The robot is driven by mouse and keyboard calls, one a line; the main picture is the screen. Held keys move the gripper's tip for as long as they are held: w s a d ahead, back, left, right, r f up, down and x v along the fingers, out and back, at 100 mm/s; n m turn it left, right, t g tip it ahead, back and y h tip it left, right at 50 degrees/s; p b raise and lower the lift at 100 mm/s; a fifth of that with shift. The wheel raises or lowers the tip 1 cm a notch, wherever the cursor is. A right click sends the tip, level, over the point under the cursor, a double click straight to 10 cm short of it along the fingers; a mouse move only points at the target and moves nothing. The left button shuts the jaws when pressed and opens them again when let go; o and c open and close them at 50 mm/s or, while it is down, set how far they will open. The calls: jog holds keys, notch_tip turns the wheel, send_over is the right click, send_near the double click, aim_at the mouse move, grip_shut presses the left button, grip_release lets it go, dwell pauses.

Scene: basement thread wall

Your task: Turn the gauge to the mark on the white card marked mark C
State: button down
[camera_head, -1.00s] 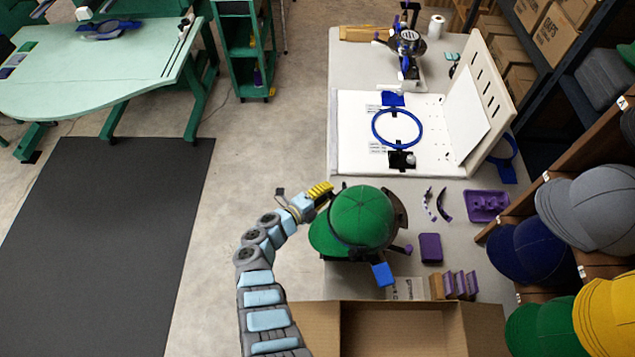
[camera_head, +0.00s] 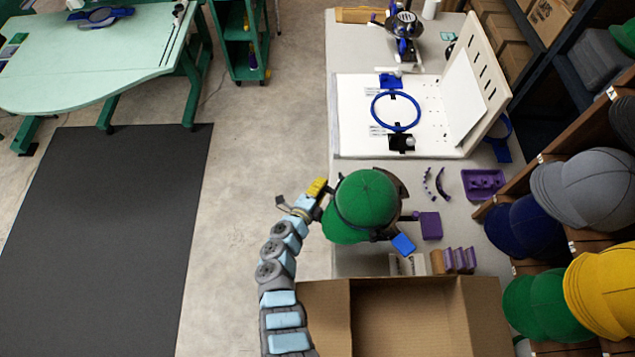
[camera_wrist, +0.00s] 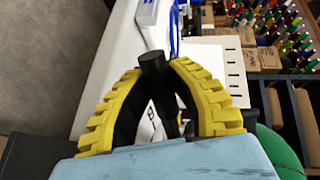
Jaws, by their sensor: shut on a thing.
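A green cap (camera_head: 368,198) sits on a dark round holder at the front left of the bench, its brim toward the lower left. A blue tab (camera_head: 403,243) sticks out at its lower right. My gripper (camera_head: 317,188) is at the left side of this cap assembly. In the wrist view my gripper (camera_wrist: 155,75) has its yellow fingers closed around a dark rod (camera_wrist: 152,62). Small white cards (camera_head: 407,264) lie just below the blue tab. Their print is too small to read, so I cannot tell which is mark C. The gauge scale is not distinguishable.
An open cardboard box (camera_head: 405,284) stands in front. Purple blocks (camera_head: 459,260), a purple case (camera_head: 430,225) and a purple tray (camera_head: 483,184) lie to the right. A white board with a blue hoop (camera_head: 396,110) is behind. Caps on a rack (camera_head: 520,226) line the right.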

dwell(0.3)
jog(key=c, duration=0.9)
grip_release()
jog(key=shift+a, duration=0.1)
jog(key=shift+s+a+r, duration=0.1)
jog(key=shift+s+a, duration=0.15)
jog(key=shift+s, duration=0.3)
jog(key=v, duration=1)
jog(key=shift+s, duration=0.35)
jog(key=shift+a+r, duration=0.1)
